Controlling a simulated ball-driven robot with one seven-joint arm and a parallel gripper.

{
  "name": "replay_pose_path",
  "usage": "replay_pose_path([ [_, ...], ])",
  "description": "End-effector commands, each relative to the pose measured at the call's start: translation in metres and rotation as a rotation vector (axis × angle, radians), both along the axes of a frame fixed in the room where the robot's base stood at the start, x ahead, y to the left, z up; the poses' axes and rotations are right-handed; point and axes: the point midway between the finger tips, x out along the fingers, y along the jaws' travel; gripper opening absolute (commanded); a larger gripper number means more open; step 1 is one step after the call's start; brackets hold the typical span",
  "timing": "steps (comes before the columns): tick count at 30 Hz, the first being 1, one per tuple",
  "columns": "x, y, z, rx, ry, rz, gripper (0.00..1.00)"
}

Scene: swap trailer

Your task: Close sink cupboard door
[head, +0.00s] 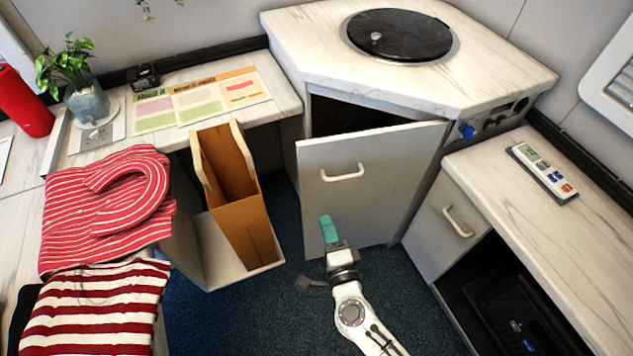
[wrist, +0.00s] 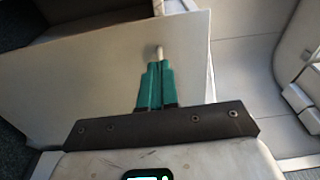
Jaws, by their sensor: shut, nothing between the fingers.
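The sink cupboard door (head: 368,188) is a pale grey panel with a white bar handle (head: 342,172). It stands ajar below the corner counter with the round black lid (head: 400,34), and a dark gap (head: 345,116) shows behind its top edge. My gripper (head: 328,229) has teal fingers, shut and empty, in front of the door's lower left part, below the handle.
A brown file box (head: 232,190) stands on a low shelf left of the door. A second cabinet with a handled drawer (head: 447,227) and an open dark bay stands at the right. Striped clothes (head: 105,205) lie at the left. Dark blue carpet (head: 240,315) is clear around my arm.

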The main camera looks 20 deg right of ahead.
Motion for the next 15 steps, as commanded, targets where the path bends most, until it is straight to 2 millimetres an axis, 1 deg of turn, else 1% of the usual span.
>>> replay_pose_path([
  [5, 0.009, -0.005, -0.003, 0.023, 0.002, -0.034, 0.0],
  [8, 0.023, -0.008, -0.002, 0.021, 0.0, -0.033, 0.0],
  [15, 0.069, -0.017, -0.003, 0.021, -0.001, -0.033, 0.0],
])
